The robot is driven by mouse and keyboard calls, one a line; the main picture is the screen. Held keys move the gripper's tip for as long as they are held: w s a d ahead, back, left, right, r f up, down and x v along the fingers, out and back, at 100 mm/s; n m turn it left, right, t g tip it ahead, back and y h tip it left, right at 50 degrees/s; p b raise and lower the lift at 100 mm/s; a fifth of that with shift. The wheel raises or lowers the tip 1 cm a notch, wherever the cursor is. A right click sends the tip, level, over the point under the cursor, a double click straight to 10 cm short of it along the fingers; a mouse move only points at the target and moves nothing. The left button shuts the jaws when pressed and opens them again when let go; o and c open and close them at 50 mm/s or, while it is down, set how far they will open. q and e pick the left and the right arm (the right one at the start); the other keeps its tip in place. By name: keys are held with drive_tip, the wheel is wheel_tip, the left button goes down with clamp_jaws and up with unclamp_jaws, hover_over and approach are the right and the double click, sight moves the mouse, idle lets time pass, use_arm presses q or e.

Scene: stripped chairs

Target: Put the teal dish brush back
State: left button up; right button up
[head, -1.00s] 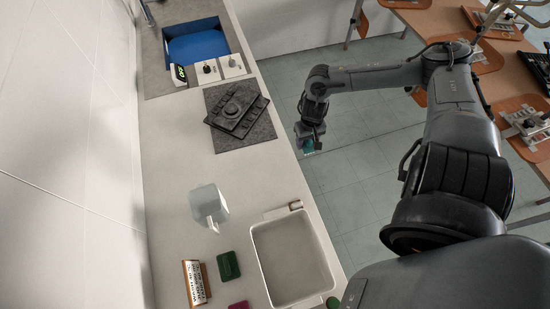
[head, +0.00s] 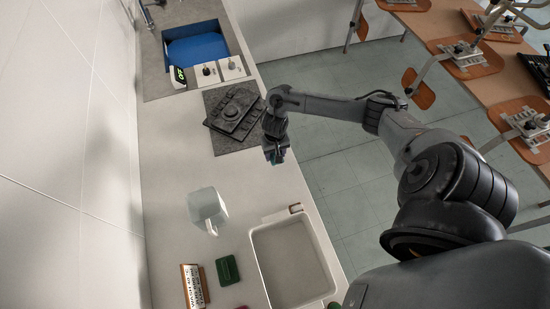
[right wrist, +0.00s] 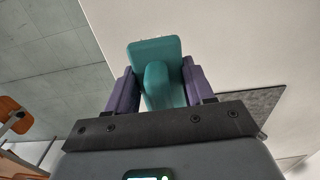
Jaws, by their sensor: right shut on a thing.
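The teal dish brush (right wrist: 158,70) is held between the two purple fingers of my right gripper (right wrist: 162,92) in the right wrist view. My left gripper does not show.
A white jug-like container (head: 207,207), a green block (head: 227,269) and a small lettered sign (head: 193,286) stand on the counter. A dark stacked object (head: 233,112) lies on the grey mat. A blue basin (head: 198,48) is at the far end. The counter between mat and tub is clear.

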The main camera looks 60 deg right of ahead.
wheel_tip(320, 180, down, 3)
drive_tip(key=shift+f, duration=0.45)
drive_tip(key=shift+f, duration=0.1)
drive_tip(key=o, duration=1)
wheel_tip(320, 180, up, 11)
drive_tip(key=shift+f+p, duration=0.2)
drive_tip(key=shift+p, duration=0.75)
drive_tip(key=shift+r+p, duration=0.3)
drive_tip(key=shift+r, duration=0.5)
